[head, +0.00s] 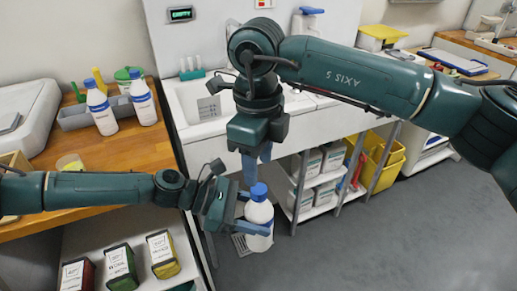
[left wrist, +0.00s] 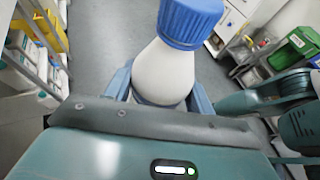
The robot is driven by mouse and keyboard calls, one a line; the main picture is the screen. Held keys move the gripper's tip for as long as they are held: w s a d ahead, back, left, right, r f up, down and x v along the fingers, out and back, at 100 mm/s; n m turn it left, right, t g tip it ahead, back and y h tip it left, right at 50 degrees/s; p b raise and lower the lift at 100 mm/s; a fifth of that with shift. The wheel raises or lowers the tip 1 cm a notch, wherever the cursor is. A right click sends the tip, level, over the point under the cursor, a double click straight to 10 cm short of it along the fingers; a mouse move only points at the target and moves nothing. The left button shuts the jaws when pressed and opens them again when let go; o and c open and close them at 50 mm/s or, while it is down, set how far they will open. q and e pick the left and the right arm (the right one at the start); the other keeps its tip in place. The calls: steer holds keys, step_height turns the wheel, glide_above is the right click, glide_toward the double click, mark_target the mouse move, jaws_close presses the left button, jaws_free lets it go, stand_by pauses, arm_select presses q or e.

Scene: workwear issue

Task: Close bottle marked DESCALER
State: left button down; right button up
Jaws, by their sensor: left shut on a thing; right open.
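A white bottle (head: 259,213) with a blue cap (head: 259,190) on its top is held upright in the air in front of the sink unit. Its marking cannot be read in either view. My left gripper (head: 257,226) is shut around the bottle's body. In the left wrist view the bottle (left wrist: 165,72) stands between my left fingers (left wrist: 160,100), with its ribbed blue cap (left wrist: 190,22) above them. I cannot tell how tightly the cap sits. My right gripper (head: 257,168) points down, open and empty, just above the cap.
A white sink unit (head: 210,131) is behind my grippers. The floor at right is clear.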

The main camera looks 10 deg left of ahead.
mark_target(259, 188)
steer(key=n, duration=0.3)
steer(key=r+n, duration=0.1)
steer(key=n, duration=0.2)
steer(key=shift+n, duration=0.4)
steer(key=n, duration=0.3)
steer(key=shift+r+n, duration=0.3)
steer(key=n, duration=0.3)
steer(key=shift+r+n, duration=0.25)
steer(key=shift+n, duration=0.15)
steer(key=shift+f, duration=0.1)
step_height(259, 188, down, 8)
steer(key=shift+r, duration=0.1)
steer(key=shift+c, duration=0.4)
